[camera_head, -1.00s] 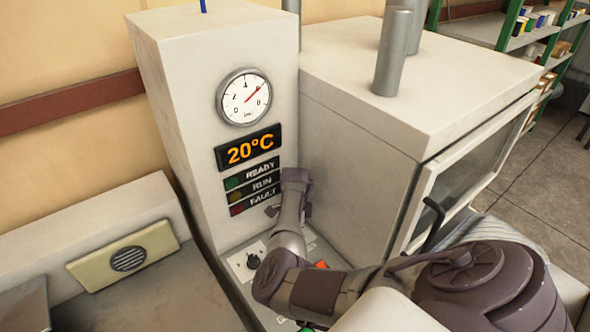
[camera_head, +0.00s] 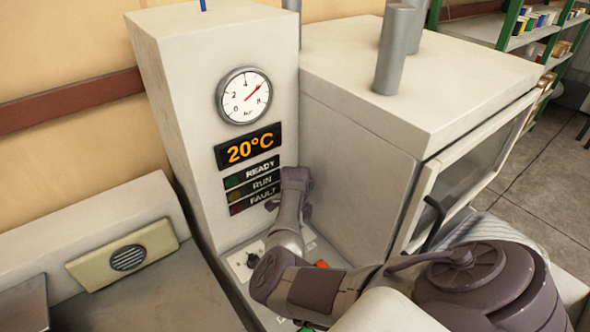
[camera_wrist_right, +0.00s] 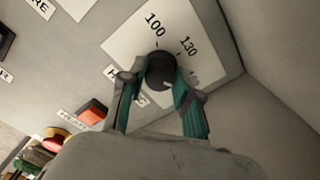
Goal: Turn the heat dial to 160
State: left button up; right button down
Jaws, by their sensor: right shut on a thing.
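The heat dial (camera_wrist_right: 160,71) is a round black knob on a white scale plate (camera_wrist_right: 127,36) in the right wrist view. The marks 100 and 130 are readable, and a further mark beside the right finger is partly hidden. A light pointer line shows on the knob's lower right side. My right gripper (camera_wrist_right: 158,83) is shut on the dial, with one teal-padded finger at each side. In the head view my right arm hides the dial. The display (camera_head: 248,148) reads 20°C. My left gripper is not in view.
Another black knob (camera_head: 252,260) sits on the panel in the head view. The oven box wall (camera_head: 360,160) stands close to the right of my arm.

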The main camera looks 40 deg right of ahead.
jog(key=c, duration=0.8)
grip_release()
notch_tip(320, 180, up, 12)
jog(key=shift+r, duration=0.1)
